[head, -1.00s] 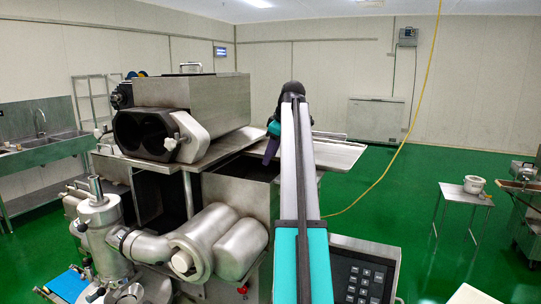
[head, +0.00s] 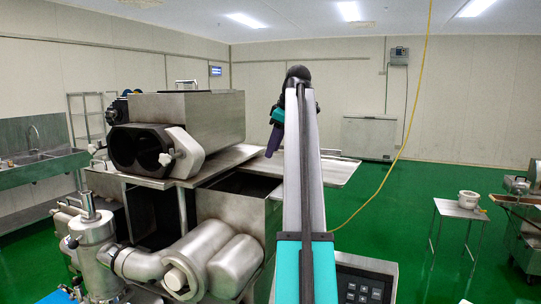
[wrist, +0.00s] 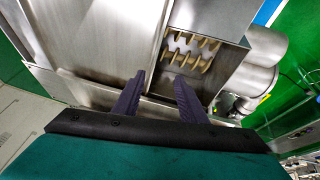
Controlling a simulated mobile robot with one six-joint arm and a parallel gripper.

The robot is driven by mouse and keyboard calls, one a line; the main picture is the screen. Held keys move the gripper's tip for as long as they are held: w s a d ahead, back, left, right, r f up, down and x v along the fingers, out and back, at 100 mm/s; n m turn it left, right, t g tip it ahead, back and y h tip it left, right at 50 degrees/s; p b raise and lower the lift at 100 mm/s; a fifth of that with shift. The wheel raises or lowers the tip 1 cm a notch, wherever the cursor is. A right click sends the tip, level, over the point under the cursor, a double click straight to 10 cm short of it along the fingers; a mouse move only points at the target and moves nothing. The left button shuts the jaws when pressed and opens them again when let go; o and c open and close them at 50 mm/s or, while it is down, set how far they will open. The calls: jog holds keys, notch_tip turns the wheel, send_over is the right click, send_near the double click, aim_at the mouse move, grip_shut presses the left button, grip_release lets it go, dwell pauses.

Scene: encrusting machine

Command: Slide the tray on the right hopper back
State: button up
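The right hopper (head: 238,207) is an open metal box with a dark inside, left of my arm in the head view. The flat metal tray (head: 338,173) shows behind and right of my arm, at the hopper's far side; my arm hides part of it. In the wrist view, the hopper's opening shows pale paddles (wrist: 190,50), with a broad metal surface to its left that I take to be the tray (wrist: 105,45). My gripper (wrist: 159,78) has two purple fingers, apart and empty, over the metal edge. It also shows above the hopper in the head view (head: 271,150).
The left hopper's metal housing (head: 195,120) stands beside the right hopper. A control panel (head: 362,285) is at the lower right. A yellow cable (head: 409,120) hangs at the right. A small table (head: 462,210) stands far right, with open green floor before it.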

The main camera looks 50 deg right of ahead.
jog(key=shift+p+v, duration=0.75)
jog(key=shift+v, duration=0.95)
